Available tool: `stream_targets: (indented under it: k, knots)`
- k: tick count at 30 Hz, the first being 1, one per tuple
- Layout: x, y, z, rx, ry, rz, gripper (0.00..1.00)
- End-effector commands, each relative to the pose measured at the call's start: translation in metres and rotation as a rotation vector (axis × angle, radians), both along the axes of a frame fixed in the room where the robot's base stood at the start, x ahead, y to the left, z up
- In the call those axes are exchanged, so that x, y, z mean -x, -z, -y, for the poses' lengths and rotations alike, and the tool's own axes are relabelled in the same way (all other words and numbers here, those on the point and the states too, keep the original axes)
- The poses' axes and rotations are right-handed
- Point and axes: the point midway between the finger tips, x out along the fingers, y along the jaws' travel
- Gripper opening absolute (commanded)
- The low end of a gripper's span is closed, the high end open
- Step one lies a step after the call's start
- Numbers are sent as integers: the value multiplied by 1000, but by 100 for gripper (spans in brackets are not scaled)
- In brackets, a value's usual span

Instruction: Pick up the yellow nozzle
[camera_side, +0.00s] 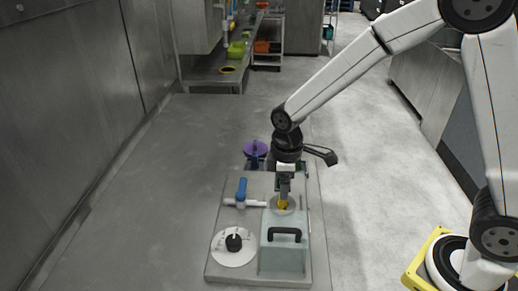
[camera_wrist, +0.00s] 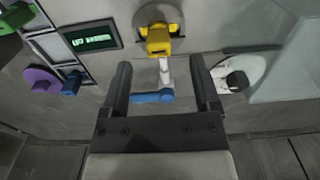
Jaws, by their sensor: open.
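The yellow nozzle (camera_side: 283,205) sits on a round grey plate on the work panel, behind the clear box. In the wrist view the nozzle (camera_wrist: 158,40) is near the top centre, whole, with a grey round base behind it. My gripper (camera_side: 284,186) is directly above the nozzle in the side view, pointing down. In the wrist view my gripper (camera_wrist: 158,68) is open and empty, with its two dark fingers spread wider than the nozzle. The nozzle shows past the fingertips, in line with the gap. I cannot tell whether anything touches.
A blue-handled valve (camera_side: 241,189) on a white pipe is left of the nozzle. A white disc with black knob (camera_side: 233,243) and a clear box with black handle (camera_side: 284,256) are in front. A purple knob (camera_side: 255,148) and green display (camera_wrist: 92,38) are near. Bare table lies left.

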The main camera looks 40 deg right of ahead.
Motion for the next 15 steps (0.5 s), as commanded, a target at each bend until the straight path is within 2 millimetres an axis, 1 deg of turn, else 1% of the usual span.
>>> stream_targets:
  k: [1,3,11,15]
  knots:
    - [0,5,0,1,1,-2,79]
    - [0,8,0,0,1,-1,79]
    - [0,11,0,0,1,0,79]
    - [0,20,1,0,2,-3,79]
